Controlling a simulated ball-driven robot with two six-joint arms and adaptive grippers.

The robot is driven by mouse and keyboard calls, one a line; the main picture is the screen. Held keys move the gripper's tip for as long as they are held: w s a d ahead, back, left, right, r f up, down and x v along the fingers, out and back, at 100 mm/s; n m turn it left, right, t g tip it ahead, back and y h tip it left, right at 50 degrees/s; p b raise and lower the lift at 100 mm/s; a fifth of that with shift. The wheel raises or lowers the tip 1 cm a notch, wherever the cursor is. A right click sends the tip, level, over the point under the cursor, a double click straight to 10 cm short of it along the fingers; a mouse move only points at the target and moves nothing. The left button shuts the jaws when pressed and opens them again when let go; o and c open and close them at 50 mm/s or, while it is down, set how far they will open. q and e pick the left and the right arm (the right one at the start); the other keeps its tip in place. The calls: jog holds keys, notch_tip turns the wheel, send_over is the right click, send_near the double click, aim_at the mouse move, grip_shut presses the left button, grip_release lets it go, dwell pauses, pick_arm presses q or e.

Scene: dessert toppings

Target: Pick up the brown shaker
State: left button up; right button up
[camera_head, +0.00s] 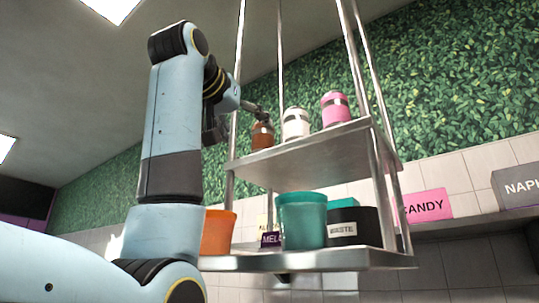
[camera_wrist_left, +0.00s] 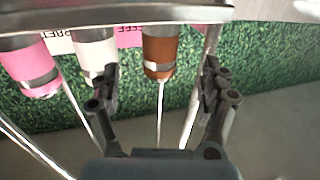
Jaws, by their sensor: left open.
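The brown shaker (camera_head: 262,137) stands upright at the left end of the upper metal shelf (camera_head: 300,148). A white shaker (camera_head: 296,123) and a pink shaker (camera_head: 335,108) stand to its right. My left gripper (camera_head: 256,113) is open and empty beside the top of the brown shaker. In the left wrist view, the picture is upside down. There the brown shaker (camera_wrist_left: 160,53) lies between the two spread fingers of my left gripper (camera_wrist_left: 160,90), nearer the shelf than the fingertips. I cannot tell if a finger touches it. My right gripper is not in view.
The lower shelf (camera_head: 300,259) holds an orange container (camera_head: 217,232), a teal tub (camera_head: 302,221) and a black labelled container (camera_head: 354,227). Thin metal posts (camera_head: 379,80) frame the shelves. The white shaker is close to one finger. A leafy green wall is behind.

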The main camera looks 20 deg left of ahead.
aim_at(259, 139)
pick_arm(q)
jog(key=w, duration=0.1)
jog(key=w+p, duration=0.1)
jog(key=w, duration=0.1)
jog(key=shift+w+d+r, duration=0.15)
jog(key=shift+d+r, duration=0.05)
jog(key=shift+d, duration=0.15)
jog(key=shift+w+r+p, duration=0.15)
jog(key=shift+w+p, duration=0.4)
jog(key=shift+w, duration=0.25)
jog(key=w+p, duration=0.3)
jog(key=w, duration=0.2)
jog(key=shift+p, duration=0.35)
jog(key=shift+w, duration=0.25)
jog(key=shift+d, duration=0.1)
jog(key=c, duration=1.3)
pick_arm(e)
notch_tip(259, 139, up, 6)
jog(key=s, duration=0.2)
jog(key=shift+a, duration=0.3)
pick_arm(q)
jog(key=shift+c, duration=0.2)
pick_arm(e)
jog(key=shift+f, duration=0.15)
